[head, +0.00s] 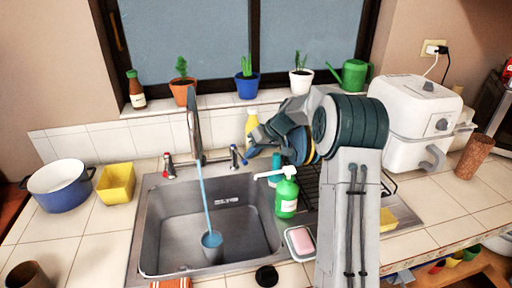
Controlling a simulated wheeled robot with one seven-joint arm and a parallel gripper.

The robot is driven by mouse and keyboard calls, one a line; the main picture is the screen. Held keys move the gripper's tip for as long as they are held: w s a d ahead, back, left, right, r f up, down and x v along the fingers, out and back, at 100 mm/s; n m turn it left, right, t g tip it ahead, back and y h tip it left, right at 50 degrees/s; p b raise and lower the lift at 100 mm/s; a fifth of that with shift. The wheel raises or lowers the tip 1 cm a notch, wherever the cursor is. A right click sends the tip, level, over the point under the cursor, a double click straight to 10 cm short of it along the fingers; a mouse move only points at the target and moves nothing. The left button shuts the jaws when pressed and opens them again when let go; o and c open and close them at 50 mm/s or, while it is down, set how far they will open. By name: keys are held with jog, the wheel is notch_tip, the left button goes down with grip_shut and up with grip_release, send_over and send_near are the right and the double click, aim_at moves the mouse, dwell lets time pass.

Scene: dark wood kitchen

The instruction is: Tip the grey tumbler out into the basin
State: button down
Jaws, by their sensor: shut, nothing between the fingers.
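A blue stream of water runs from the tall faucet (193,125) down into the tumbler's mouth. How full the tumbler is cannot be seen. My gripper (247,157) is shut and empty, above the back right of the sink, right of the faucet. It is well apart from the tumbler, which is lower and nearer the front.
A green soap bottle (287,197) and a soap dish (302,242) stand at the basin's right edge. A yellow bottle (251,124) is behind my gripper. A yellow container (116,184) and blue pot (60,190) are left. The basin's left side is clear.

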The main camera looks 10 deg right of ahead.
jog(key=shift+a+f, duration=0.1)
dwell(0.3)
jog(key=s+a+b, duration=0.1)
jog(key=a+b, duration=0.1)
jog(key=b, duration=0.1)
jog(key=shift+f, duration=0.1)
jog(key=shift+s+r, duration=0.1)
jog(key=shift+r, duration=0.1)
jog(key=shift+d+r, duration=0.1)
jog(key=shift+r, duration=0.25)
jog(key=s+p+v, duration=0.1)
jog(key=p+v, duration=0.2)
jog(key=v, duration=0.6)
jog(key=shift+s, duration=0.2)
